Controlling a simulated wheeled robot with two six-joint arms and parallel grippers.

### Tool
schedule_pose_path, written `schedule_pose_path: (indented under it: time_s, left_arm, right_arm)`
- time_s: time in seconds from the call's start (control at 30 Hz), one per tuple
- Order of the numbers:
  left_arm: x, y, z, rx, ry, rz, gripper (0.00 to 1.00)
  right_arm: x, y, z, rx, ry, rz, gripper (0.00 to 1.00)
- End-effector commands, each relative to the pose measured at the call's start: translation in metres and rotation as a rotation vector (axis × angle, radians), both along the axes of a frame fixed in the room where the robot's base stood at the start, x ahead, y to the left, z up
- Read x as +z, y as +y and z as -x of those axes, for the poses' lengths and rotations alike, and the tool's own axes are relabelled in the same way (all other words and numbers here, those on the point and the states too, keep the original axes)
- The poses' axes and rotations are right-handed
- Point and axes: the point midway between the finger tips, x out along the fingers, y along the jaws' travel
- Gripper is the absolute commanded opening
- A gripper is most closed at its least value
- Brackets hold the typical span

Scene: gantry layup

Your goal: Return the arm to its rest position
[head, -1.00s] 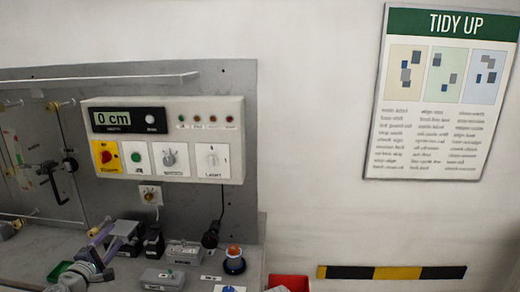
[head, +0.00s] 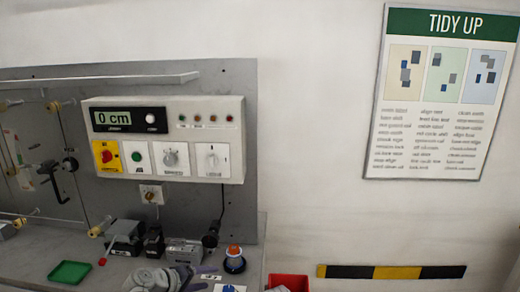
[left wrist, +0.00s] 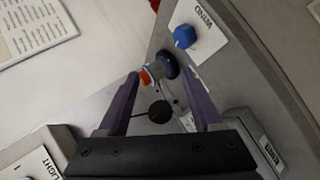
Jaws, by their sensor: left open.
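My left gripper (head: 210,277) is low in the head view, at the bench's front, with its purple fingers pointing right. In the left wrist view the two purple fingers (left wrist: 160,82) are spread apart. Nothing is held between them. A dark blue round base with an orange-ringed top (head: 234,260) stands beyond the fingertips, and it also shows between them in the left wrist view (left wrist: 158,72). My right gripper is not in view.
A grey panel carries a control box (head: 165,115) reading "0 cm". A green tray (head: 70,272), dark blocks (head: 125,238) and a grey box (head: 184,252) are on the bench. A red bin (head: 288,282) is at its right. A blue knob (left wrist: 185,36) is near the fingers.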

Motion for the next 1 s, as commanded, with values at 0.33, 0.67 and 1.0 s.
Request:
schedule_pose_path:
  time_s: [0.33,0.67,1.0]
  left_arm:
    - [-0.09,-0.109,0.127,-0.64,0.3,-0.656,0.67]
    - [-0.098,-0.105,0.178,-0.859,0.43,-1.022,0.67]
    - [-0.098,-0.103,0.18,-0.869,0.441,-1.05,0.67]
  right_arm:
    - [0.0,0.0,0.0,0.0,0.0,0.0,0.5]
    - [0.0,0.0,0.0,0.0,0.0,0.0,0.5]
    - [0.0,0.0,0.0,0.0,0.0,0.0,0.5]
